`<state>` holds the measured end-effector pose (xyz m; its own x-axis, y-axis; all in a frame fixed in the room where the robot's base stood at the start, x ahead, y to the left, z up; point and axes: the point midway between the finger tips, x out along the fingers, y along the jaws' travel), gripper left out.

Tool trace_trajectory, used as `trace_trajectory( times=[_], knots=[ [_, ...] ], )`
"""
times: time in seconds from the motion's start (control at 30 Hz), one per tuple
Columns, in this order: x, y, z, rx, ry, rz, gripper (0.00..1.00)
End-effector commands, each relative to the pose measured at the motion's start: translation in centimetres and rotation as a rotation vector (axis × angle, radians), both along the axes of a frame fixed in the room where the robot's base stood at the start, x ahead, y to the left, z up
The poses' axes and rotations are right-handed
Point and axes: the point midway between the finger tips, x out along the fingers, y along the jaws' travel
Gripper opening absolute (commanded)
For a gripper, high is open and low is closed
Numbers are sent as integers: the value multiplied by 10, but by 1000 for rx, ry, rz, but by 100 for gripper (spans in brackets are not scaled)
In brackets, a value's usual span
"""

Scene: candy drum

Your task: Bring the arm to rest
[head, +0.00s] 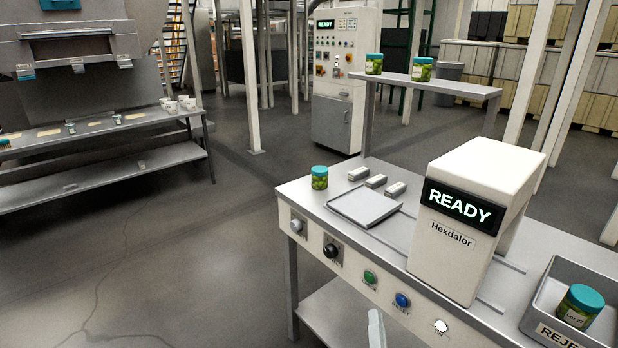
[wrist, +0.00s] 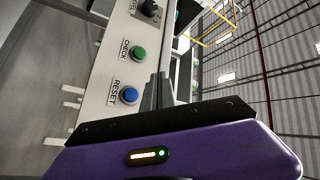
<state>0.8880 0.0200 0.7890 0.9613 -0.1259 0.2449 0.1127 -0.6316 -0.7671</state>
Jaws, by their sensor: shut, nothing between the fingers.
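My gripper (wrist: 160,88) shows in the wrist view with its fingers together and nothing between them. It is in front of the bench's button panel, close to the blue RESET button (wrist: 130,96) and the green CHECK button (wrist: 139,53). I cannot tell whether the fingertips touch the panel. In the head view only a pale tip, which looks like part of my gripper (head: 376,328), shows low in front of the panel, below the green button (head: 369,277) and blue button (head: 402,300). The rest of my arm is out of the head view.
The bench carries a white Hexdalor machine (head: 468,220) reading READY, a flat tray (head: 364,206), a teal-lidded jar (head: 319,178) and a grey reject bin (head: 562,296) holding another jar (head: 579,307). Two jars stand on the raised shelf (head: 440,86). The floor (head: 150,260) left of the bench is clear.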

Motion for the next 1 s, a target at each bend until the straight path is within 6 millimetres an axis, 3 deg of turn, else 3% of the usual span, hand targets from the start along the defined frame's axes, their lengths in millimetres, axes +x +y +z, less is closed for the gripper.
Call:
trace_trajectory(
  times=[0.1,0.27,0.67,1.0],
  knots=[
    [-23,5,21,-107,-9,5,0],
    [-73,7,29,-244,24,3,0],
    [-231,0,55,-592,197,4,0],
    [-347,-13,99,-830,379,50,0]
  ],
)
